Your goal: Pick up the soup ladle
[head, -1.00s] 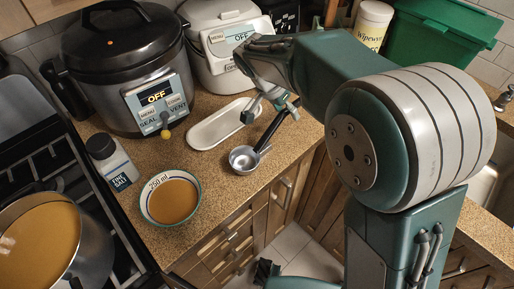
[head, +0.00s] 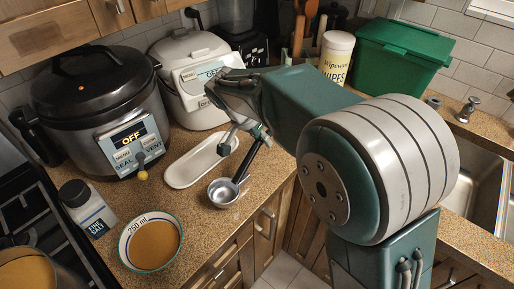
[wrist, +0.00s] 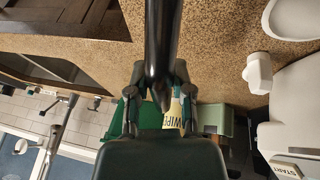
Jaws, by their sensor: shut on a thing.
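The soup ladle has a metal bowl (head: 223,192) and a black handle that slants up to the right in the head view. The bowl is over the counter near its front edge; I cannot tell whether it touches the counter. My gripper (head: 243,140) is shut on the upper part of the handle. In the wrist view the dark handle (wrist: 162,40) runs between the two fingers of my gripper (wrist: 160,80). The ladle's bowl is not visible in the wrist view.
A white oblong tray (head: 190,172) lies just left of the ladle. A bowl of brown liquid (head: 152,244), a salt bottle (head: 88,208), a black cooker (head: 100,110) and a white cooker (head: 195,85) stand nearby. A wipes tub (head: 336,58) and green bin (head: 402,55) are behind my arm.

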